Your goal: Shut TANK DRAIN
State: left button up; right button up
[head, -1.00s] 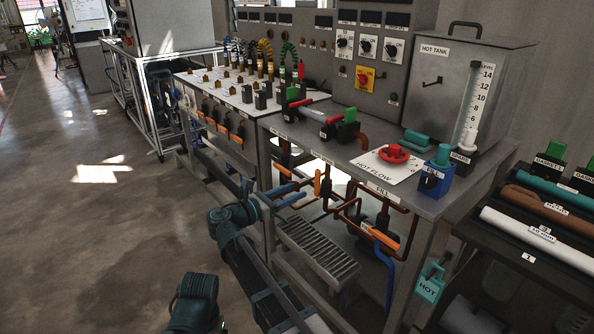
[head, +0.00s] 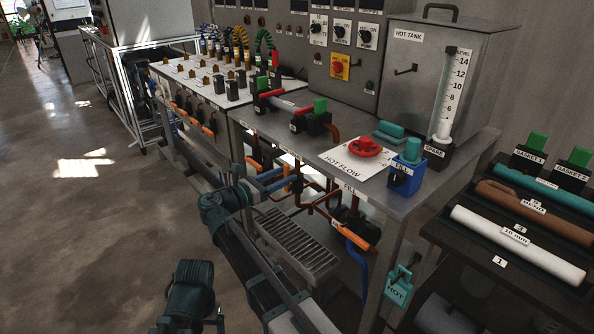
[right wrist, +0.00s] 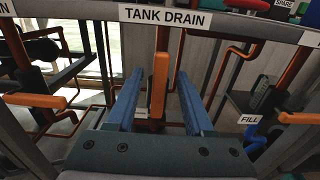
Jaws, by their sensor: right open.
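The TANK DRAIN label (right wrist: 165,16) is on the bench's front edge in the right wrist view. Below it an orange lever (right wrist: 158,85) stands upright on its pipe. In the head view this orange lever (head: 294,186) is under the bench edge, partly hidden by my fingers. My right gripper (right wrist: 160,82) is open, with its two blue fingers to the left and right of the lever in the picture. Contact cannot be made out. In the head view my right gripper (head: 284,181) reaches the lever from the left. My left gripper is not in view.
An orange FILL lever (head: 356,231) lies sideways to the right, and another orange lever (right wrist: 35,100) lies sideways to the left. Copper pipes run around them. A slatted grate (head: 297,243) is below.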

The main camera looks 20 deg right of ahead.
jog(key=shift+a+r, duration=0.1)
jog(key=shift+a, duration=0.15)
jog(key=shift+x, duration=0.95)
jog(key=shift+s, duration=0.1)
grip_shut()
dwell(0.6)
